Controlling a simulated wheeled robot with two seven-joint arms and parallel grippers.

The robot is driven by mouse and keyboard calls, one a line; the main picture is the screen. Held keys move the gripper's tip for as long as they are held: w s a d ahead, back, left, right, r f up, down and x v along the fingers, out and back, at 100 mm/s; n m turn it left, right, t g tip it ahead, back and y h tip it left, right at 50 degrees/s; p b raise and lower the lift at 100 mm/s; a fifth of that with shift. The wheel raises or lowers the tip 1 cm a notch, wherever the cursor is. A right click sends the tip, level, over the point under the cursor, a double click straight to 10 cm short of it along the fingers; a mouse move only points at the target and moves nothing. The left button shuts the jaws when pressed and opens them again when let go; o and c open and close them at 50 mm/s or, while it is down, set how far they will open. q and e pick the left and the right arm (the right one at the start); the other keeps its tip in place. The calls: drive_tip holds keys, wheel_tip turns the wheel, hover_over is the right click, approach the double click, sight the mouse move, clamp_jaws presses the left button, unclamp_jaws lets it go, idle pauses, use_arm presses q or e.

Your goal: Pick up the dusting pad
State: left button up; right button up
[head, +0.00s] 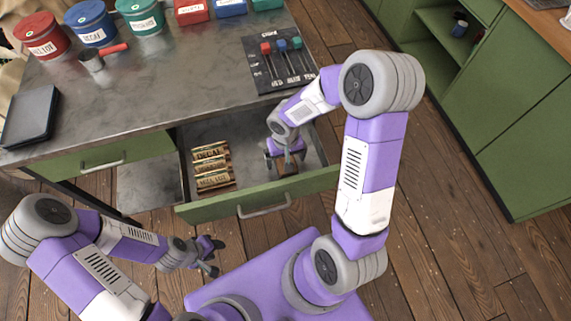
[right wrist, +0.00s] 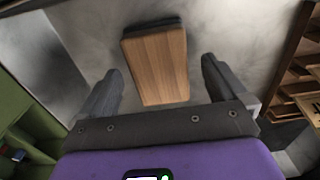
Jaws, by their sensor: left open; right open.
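The dusting pad (right wrist: 157,60), a wooden block with a dark layer along its far edge, lies on the floor of the open drawer (head: 225,208). In the head view the pad (head: 288,169) is partly hidden by my right gripper (head: 286,159). My right gripper reaches down into the drawer above the pad. In the right wrist view its open fingers (right wrist: 160,70) stand on either side of the pad's near part, with gaps on both sides. My left gripper (head: 212,258) is open and empty, in front of the drawer at its left.
Labelled wooden pieces (head: 211,167) lie in the drawer's left part. The countertop (head: 190,85) above carries tins, a scoop (head: 92,60), a dark tray (head: 32,115) and a tool board (head: 278,62). Green cabinets (head: 500,110) stand at right.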

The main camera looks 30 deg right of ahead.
drive_tip(key=shift+f, duration=0.95)
drive_tip(key=shift+r, duration=0.1)
drive_tip(key=c, duration=1.1)
wheel_tip(320, 180, up, 10)
drive_tip(key=p, duration=0.3)
drive_tip(key=shift+p, duration=0.3)
drive_tip(key=shift+c, duration=0.2)
